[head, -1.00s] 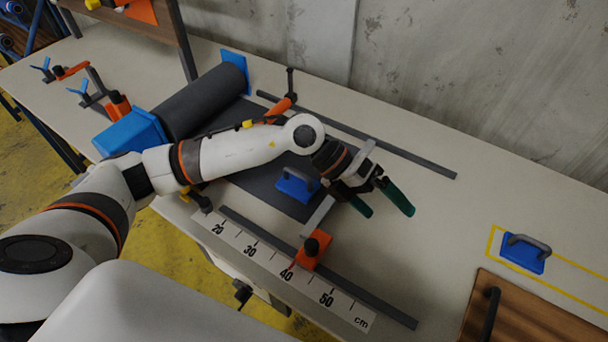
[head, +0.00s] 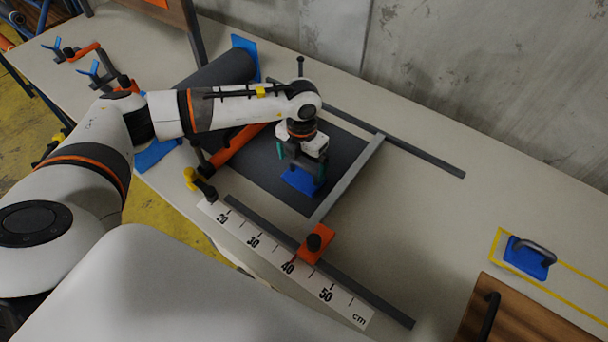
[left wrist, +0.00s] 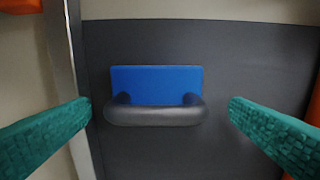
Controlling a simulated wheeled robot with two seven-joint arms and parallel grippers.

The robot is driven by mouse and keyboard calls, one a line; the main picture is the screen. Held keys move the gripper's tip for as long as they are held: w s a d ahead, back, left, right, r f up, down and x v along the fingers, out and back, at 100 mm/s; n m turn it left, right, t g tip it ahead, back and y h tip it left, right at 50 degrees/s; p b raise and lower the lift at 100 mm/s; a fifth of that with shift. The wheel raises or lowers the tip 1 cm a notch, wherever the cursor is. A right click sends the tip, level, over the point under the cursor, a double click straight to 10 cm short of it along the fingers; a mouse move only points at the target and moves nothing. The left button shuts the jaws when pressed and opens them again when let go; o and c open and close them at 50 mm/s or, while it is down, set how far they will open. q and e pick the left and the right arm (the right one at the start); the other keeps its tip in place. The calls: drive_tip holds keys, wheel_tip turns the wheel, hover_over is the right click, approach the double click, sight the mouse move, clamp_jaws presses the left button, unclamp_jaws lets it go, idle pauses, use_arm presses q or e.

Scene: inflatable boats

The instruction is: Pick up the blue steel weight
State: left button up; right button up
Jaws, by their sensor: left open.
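A blue steel weight (head: 299,182) with a dark bar handle lies on the dark grey sheet (head: 255,175). My left gripper (head: 301,167) points down right above it, with its green fingers apart. In the left wrist view the weight (left wrist: 157,80) is centred, its handle (left wrist: 155,115) lying between the two open fingers, with clear gaps at both sides. In the head view the gripper hides the handle. A second blue weight (head: 528,258) with a grey handle lies at the right, within yellow lines. My right gripper is not in view.
A grey crossbar (head: 347,178) with an orange stop (head: 316,243) lies just right of the sheet, between two dark rails. A ruler strip (head: 285,262) runs along the front. A dark roll (head: 215,82) is behind my arm.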

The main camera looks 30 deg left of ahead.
sight(305, 175)
use_arm(q)
drive_tip(key=f, duration=0.2)
drive_tip(key=f+p, duration=0.1)
drive_tip(key=f, duration=0.2)
drive_tip(key=shift+w+d, duration=0.15)
drive_tip(key=shift+d, duration=0.05)
drive_tip(key=shift+r, duration=0.1)
drive_tip(key=c, duration=1.4)
drive_tip(key=shift+w+r, duration=0.1)
drive_tip(key=shift+w, duration=0.05)
drive_tip(key=shift+c, duration=0.5)
